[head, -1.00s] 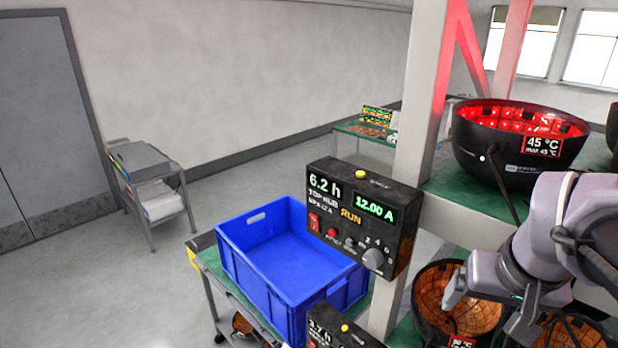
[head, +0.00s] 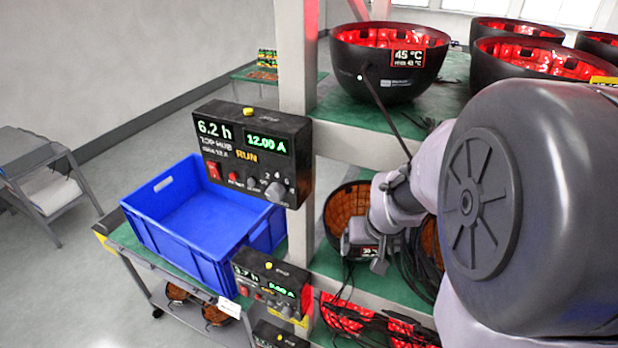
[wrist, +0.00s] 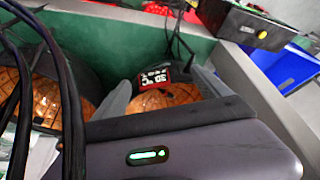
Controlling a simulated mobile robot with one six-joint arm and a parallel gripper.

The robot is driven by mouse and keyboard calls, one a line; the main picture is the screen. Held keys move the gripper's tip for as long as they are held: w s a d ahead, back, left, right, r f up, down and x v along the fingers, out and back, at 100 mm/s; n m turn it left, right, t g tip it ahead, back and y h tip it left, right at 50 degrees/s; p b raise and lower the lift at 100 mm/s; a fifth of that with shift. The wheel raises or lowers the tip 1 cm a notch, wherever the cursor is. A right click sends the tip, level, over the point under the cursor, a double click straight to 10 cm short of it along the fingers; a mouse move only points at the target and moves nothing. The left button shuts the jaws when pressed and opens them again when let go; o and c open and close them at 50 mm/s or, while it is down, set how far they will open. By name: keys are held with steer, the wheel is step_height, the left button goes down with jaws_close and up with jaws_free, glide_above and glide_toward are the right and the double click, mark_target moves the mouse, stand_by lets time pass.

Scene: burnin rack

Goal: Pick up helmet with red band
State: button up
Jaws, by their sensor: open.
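A dark helmet (head: 345,205) with an orange, unlit inside sits on the middle green shelf, partly behind my arm. A small label with a red band (wrist: 155,78) and white figures shows at its rim in the wrist view. My gripper (wrist: 165,92) is open and empty, with one grey finger on each side of the label and the orange inside. I cannot tell whether the fingers touch the helmet. In the head view my gripper (head: 364,250) is at the helmet's near rim. A second orange-lined helmet (wrist: 28,95) lies to the left in the wrist view.
Several red-lit black helmets, one labelled 45 °C (head: 388,60), stand on the top shelf. A rack post (head: 297,130) and power unit (head: 255,150) stand left of the helmet. A blue crate (head: 200,225) sits on a cart. Dark cables (wrist: 65,60) hang close by.

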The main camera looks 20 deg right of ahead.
steer(key=shift+s+r, duration=0.1)
steer(key=shift+s, duration=0.05)
steer(key=c, duration=0.4)
jaws_close()
